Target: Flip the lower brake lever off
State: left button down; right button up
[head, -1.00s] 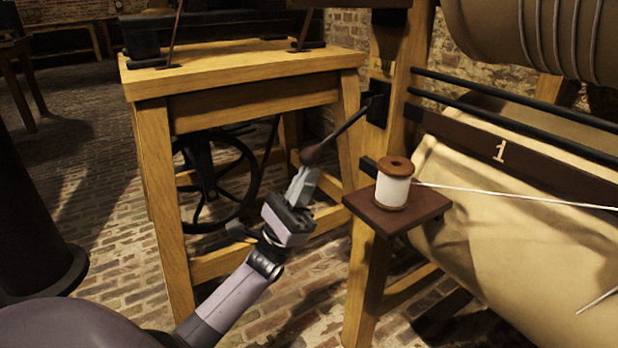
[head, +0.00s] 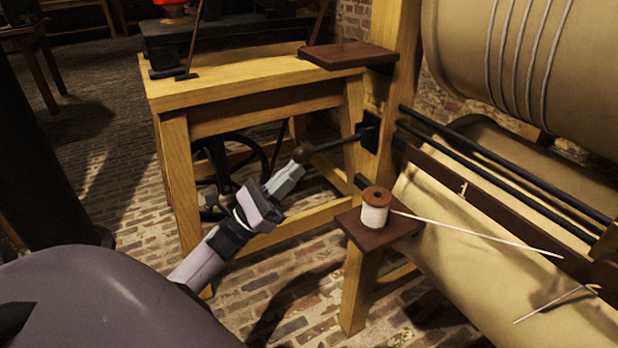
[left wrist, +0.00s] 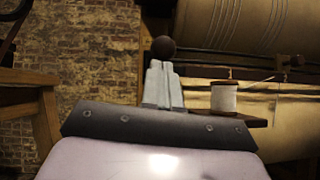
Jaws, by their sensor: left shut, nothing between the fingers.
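The lower brake lever is a dark rod (head: 335,145) with a round brown knob (head: 302,153), fixed to a black plate on the wooden post. It juts out to the left and slopes slightly down to the knob. My left gripper (head: 293,171) is shut and empty, its fingertips right below the knob, apparently touching it. In the left wrist view the knob (left wrist: 163,48) shows just above the shut grey fingers (left wrist: 162,82); the rod is hidden there. My right gripper is not in view.
A white thread spool (head: 375,212) stands on a small brown shelf (head: 370,232) right of the gripper. A wooden bench (head: 260,85) stands behind, with a wheel under it. A large cloth-covered roller (head: 480,240) fills the right. Brick floor lies open below.

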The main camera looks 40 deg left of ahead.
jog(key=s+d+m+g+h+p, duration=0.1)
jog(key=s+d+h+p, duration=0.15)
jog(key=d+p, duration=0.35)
pick_arm(q)
notch_tip(320, 180, up, 9)
jog(key=n+g+y+p, duration=0.1)
jog(key=g+y+p, duration=0.2)
jog(key=p, duration=0.7)
jog(key=shift+r+g, duration=0.2)
jog(key=shift+g, duration=1)
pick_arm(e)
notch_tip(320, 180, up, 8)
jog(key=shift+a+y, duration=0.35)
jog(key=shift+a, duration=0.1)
pick_arm(q)
jog(key=shift+r, duration=0.1)
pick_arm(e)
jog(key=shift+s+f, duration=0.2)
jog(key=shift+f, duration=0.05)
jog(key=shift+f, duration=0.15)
